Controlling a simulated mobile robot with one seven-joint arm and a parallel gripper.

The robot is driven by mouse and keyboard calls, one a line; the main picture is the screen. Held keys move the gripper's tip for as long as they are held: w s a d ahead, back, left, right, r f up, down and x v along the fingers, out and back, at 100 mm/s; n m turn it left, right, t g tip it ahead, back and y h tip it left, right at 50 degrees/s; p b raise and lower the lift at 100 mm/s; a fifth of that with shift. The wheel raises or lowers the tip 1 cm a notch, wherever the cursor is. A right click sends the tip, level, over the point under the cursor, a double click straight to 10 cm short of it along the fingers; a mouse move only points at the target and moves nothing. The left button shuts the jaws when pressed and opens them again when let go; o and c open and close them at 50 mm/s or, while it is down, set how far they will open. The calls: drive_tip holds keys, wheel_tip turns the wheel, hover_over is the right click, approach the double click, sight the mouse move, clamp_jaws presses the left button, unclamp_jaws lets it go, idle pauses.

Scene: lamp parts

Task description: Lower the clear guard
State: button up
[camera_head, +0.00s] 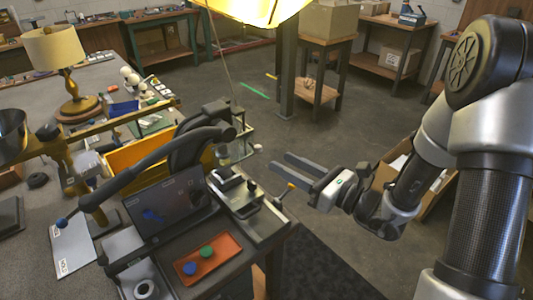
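My gripper (280,162) is at the middle of the view, right of the bench machine. Its two fingers point left and stand apart, with nothing between them. A dark, glossy panel (168,208) with a blue mark stands tilted on the machine; it may be the clear guard, but I cannot tell for sure. A black curved arm (150,165) with a blue knob (62,223) at its lower left end runs over the panel. The gripper is apart from the panel, the arm and the knob.
An orange tray (214,256) with a blue and a green round piece lies at the bench front. A lamp (55,60) stands back left. A cardboard box (425,180) sits behind my arm.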

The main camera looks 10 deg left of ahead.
drive_tip(key=x, duration=0.7)
clamp_jaws()
